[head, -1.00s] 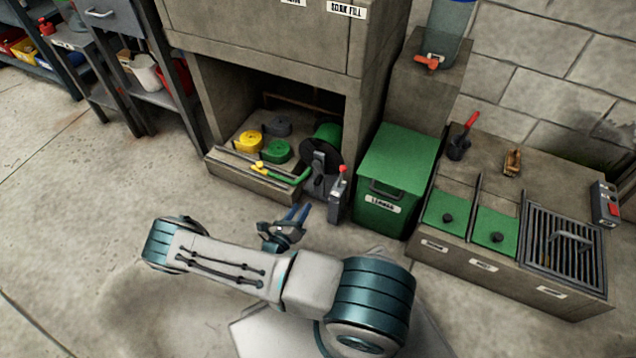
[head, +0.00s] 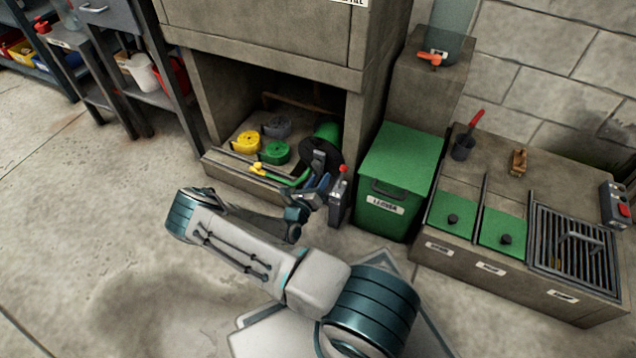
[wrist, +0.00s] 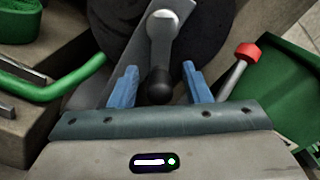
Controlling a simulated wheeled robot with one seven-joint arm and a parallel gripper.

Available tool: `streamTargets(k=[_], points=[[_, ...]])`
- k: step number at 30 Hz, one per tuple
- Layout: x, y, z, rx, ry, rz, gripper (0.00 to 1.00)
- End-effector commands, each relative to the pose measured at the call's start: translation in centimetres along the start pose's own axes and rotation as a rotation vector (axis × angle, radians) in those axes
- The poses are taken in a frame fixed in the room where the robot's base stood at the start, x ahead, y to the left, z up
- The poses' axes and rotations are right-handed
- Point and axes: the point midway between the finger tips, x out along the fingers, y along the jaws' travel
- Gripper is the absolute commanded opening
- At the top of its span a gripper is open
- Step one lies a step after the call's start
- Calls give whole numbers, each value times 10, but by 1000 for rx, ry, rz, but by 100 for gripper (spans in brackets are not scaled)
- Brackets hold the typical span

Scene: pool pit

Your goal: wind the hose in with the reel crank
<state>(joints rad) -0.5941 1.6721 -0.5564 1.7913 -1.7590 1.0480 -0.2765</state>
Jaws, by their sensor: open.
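The hose reel (head: 327,152) stands at the right side of the low alcove, with a dark round side plate. The wrist view shows the dark reel plate (wrist: 205,35) and a grey crank arm (wrist: 163,40) ending in a black knob (wrist: 158,84). My gripper (wrist: 158,82) is open, its blue fingers on either side of the knob in that view; I cannot tell whether they touch it. In the head view my gripper (head: 318,193) is in front of the reel and hides its lower part. The green hose (head: 294,180) runs left from the reel to a yellow nozzle (head: 257,169).
A red-knobbed lever (head: 342,172) stands close right of the reel, and it also shows in the wrist view (wrist: 247,52). A green lidded bin (head: 398,170) is right of it. Coiled yellow (head: 247,142), green and grey hoses lie inside the alcove.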

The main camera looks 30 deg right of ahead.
Motion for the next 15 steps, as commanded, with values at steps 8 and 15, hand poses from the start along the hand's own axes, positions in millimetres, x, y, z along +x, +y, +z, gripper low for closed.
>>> streamTargets(k=[8, 15], points=[[0, 0, 0, 0, 0, 0, 16], [-1, 0, 0, 1, 0, 0, 0]])
